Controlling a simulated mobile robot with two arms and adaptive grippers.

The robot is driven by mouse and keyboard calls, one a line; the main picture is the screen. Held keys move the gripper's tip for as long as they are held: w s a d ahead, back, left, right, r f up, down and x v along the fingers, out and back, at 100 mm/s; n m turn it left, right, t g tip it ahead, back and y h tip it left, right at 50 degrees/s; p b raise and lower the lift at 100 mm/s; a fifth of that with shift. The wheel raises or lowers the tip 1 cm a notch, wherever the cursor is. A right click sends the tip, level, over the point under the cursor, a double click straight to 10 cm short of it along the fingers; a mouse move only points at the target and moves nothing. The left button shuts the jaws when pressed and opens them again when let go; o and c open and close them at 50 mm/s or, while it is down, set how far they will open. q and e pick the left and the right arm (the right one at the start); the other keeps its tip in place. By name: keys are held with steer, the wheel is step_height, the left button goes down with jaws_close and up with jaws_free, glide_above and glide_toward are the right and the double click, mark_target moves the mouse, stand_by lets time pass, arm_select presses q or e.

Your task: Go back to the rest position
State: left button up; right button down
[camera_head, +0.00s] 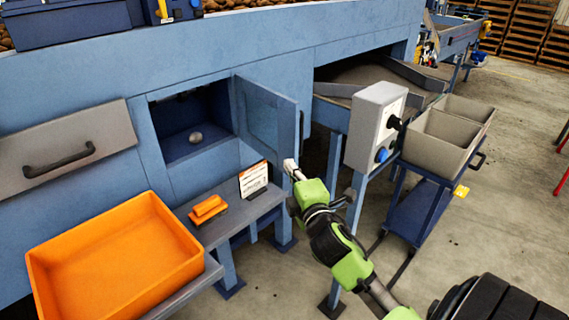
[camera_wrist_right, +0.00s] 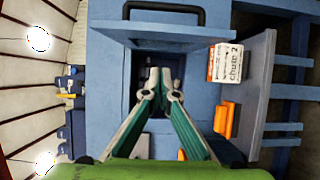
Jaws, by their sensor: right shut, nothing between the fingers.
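My right gripper (camera_head: 290,166) is shut and empty. In the head view its fingertips are in front of the open blue door (camera_head: 266,120), near the door's lower free edge; I cannot tell whether they touch. In the right wrist view the fingers (camera_wrist_right: 160,80) meet at the tips, with the door (camera_wrist_right: 170,37) above and the dark compartment behind them. The open compartment (camera_head: 185,112) holds one small roundish grey-brown object (camera_head: 195,138). My left gripper is in neither view.
An orange bin (camera_head: 110,255) stands at lower left. A grey shelf (camera_head: 240,212) carries an orange brush-like item (camera_head: 208,208) and a small sign (camera_head: 254,179). A grey control box (camera_head: 375,125) and a blue cart (camera_head: 420,210) with grey crates (camera_head: 440,135) stand right. Floor at far right is mostly clear.

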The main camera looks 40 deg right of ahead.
steer(key=s+a+f+m+g+y, duration=0.1)
steer(key=s+a+f+m+g, duration=0.2)
steer(key=f, duration=1.3)
steer(key=s+a+f+m+g+y+b, duration=0.1)
steer(key=s+a+f+g+y, duration=0.35)
steer(key=f, duration=1.05)
steer(key=s+f+m+g+h, duration=0.15)
steer(key=s+f, duration=0.45)
steer(key=f, duration=1)
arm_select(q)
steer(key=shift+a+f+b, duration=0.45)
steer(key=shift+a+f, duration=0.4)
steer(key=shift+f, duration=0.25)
arm_select(e)
steer(key=s+a+f+m+g, duration=0.2)
steer(key=s+f, duration=0.5)
steer(key=s, duration=0.4)
steer(key=s+a+f+m+g+y, duration=0.1)
steer(key=s+a+f, duration=0.4)
steer(key=s, duration=0.7)
steer(key=s+a+f+m+g+y, duration=0.1)
steer(key=s+a+f+m+g, duration=0.2)
steer(key=s+f, duration=0.6)
steer(key=shift+s+a+f+g, duration=0.35)
steer(key=shift+s+g, duration=0.15)
steer(key=shift+s, duration=0.7)
